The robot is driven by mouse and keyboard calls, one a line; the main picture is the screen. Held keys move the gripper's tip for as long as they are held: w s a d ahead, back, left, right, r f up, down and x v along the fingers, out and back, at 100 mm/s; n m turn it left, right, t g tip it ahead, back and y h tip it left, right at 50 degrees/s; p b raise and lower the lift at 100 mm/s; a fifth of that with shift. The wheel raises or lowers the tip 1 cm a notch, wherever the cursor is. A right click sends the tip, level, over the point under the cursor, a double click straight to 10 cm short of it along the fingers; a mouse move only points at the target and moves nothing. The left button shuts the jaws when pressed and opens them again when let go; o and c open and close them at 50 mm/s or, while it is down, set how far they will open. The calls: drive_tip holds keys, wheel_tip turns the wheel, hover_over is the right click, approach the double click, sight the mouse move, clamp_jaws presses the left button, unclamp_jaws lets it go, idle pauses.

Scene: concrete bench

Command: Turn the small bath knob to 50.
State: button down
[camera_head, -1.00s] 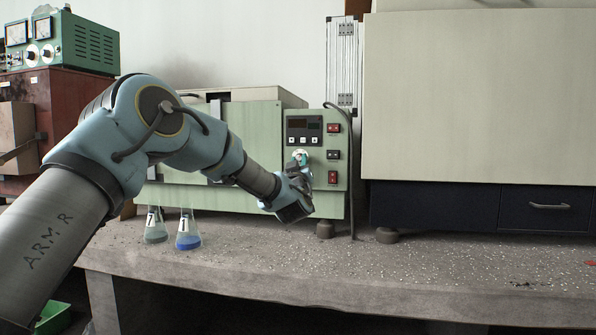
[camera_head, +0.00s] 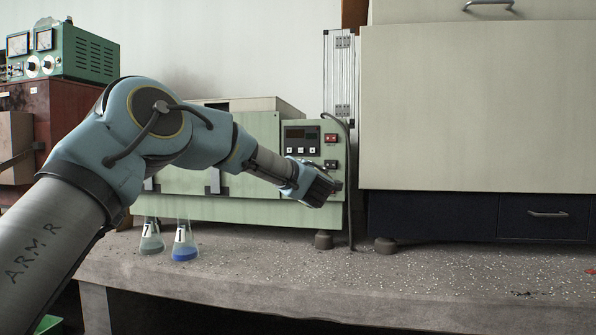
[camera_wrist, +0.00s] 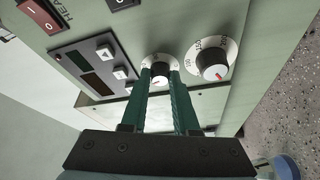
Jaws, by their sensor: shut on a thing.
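The small bath knob (camera_wrist: 159,81), with a white numbered dial and a red mark, is on the pale green panel in the wrist view. The two green fingers of my gripper (camera_wrist: 160,74) are closed on its sides. The dial is partly covered by the fingers, and I cannot read the knob's setting. A larger knob (camera_wrist: 214,66) with a numbered dial and a red mark sits just right of it, apart from the fingers. In the head view my gripper (camera_head: 324,188) is at the panel's lower part and hides both knobs.
Two flasks (camera_head: 183,245) with liquid stand on the bench left of my gripper. A cable (camera_head: 350,215) hangs right of the panel. The bench front is clear.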

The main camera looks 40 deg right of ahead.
drive_tip(key=shift+n+y, duration=0.3)
drive_tip(key=shift+n, duration=0.7)
drive_tip(key=c, duration=0.7)
unclamp_jaws()
drive_tip(key=shift+o, duration=0.2)
drive_tip(key=shift+s, duration=0.1)
drive_tip(key=v, duration=1)
drive_tip(key=shift+s+a+r, duration=0.2)
drive_tip(key=shift+a, duration=0.1)
